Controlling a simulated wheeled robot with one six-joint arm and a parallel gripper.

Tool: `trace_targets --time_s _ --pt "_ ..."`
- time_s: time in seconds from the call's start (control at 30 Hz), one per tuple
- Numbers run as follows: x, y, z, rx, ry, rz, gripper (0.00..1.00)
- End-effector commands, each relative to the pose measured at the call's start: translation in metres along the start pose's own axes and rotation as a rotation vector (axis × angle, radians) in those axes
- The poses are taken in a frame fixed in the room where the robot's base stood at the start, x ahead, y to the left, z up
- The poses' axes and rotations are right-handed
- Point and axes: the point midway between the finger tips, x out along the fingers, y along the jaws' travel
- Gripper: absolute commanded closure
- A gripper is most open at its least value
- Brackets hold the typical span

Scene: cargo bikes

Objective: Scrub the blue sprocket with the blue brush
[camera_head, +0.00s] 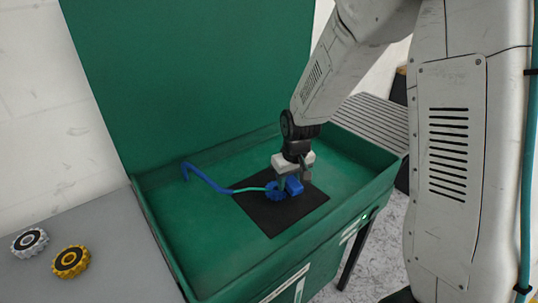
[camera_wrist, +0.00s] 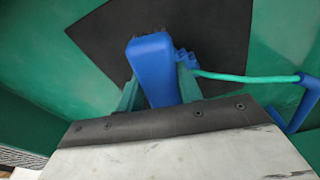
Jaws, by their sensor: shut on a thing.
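My gripper (camera_head: 289,181) reaches down into the green wash basin, low over the black mat. It is shut on the blue brush (camera_wrist: 153,62), whose blocky blue body sits between the teal fingers in the wrist view. The brush also shows in the head view (camera_head: 294,186). The blue sprocket (camera_head: 273,192) is on the mat, just left of the brush. In the wrist view the sprocket (camera_wrist: 187,58) shows only in part, right beside the brush and mostly hidden behind it. The two look to be touching or very close; I cannot tell which.
The green basin (camera_head: 165,220) has raised walls and a tall back panel. The black mat (camera_head: 285,218) lies on its floor. A blue tube (camera_head: 207,181) with a teal end reaches toward the sprocket. Silver (camera_head: 30,242) and yellow (camera_head: 70,261) sprockets lie on the grey table at left.

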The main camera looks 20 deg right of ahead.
Motion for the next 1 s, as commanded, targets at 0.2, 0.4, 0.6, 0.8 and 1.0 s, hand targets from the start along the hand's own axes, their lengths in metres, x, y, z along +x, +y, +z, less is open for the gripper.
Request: trace_targets --time_s 0.2,0.4,0.6,0.8,1.0 --pt "-0.022 -0.003 -0.004 -0.005 0.003 0.0 0.89" --pt "-0.04 -0.002 -0.007 -0.003 0.004 0.0 0.89" --pt "-0.057 -0.001 -0.009 -0.002 0.002 0.0 0.89" --pt "-0.063 0.0 -0.009 -0.001 0.001 0.001 0.89" --pt "-0.063 0.0 -0.009 -0.001 0.001 0.0 0.89"
